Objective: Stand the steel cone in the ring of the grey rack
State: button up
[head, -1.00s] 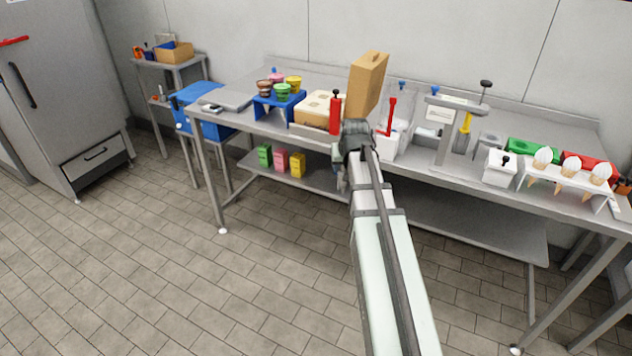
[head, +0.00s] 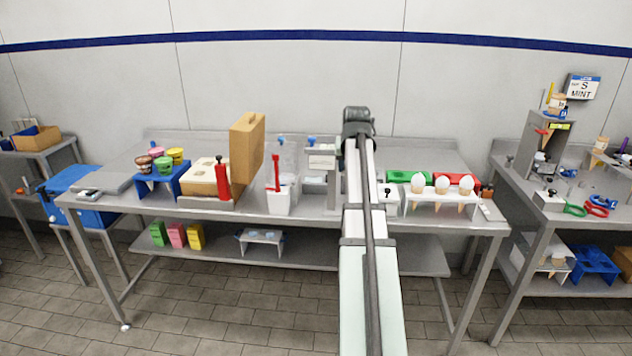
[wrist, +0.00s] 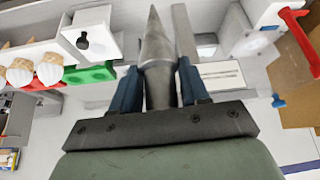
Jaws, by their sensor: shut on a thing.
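In the wrist view the steel cone (wrist: 155,48) is a smooth grey metal cone. Its narrow tip points away from my gripper (wrist: 158,72). The two blue fingers are shut on its thick end, one on each side. In the head view my arm hides the cone and the fingertips; only the dark wrist shows, over the back of the middle bench. I cannot tell for certain which thing is the grey rack, and no empty ring in it shows clearly. A grey upright stand (head: 541,150) is on the right bench.
On the middle bench (head: 320,206) are a white rack of ice cream cones (head: 470,196), a white box with a black knob (head: 388,201), a red-handled tub (head: 278,200) and a tall tan case (head: 246,150).

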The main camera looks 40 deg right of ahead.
jog(key=s+d+r, duration=0.4)
jog(key=d, duration=0.5)
jog(key=w+d+f+n+t+y, duration=0.1)
jog(key=w+d+n+y, duration=0.3)
jog(key=w+d+n, duration=0.65)
notch_tip(320, 180, down, 9)
jog(key=w+d+m, duration=0.2)
jog(key=shift+w+d+f, duration=0.2)
jog(key=shift+w+d, duration=0.1)
jog(key=shift+d, duration=0.1)
jog(key=shift+f+m, duration=0.25)
jog(key=shift+f, duration=1.65)
dwell(0.4)
jog(key=o, duration=1.4)
jog(key=shift+s, duration=0.1)
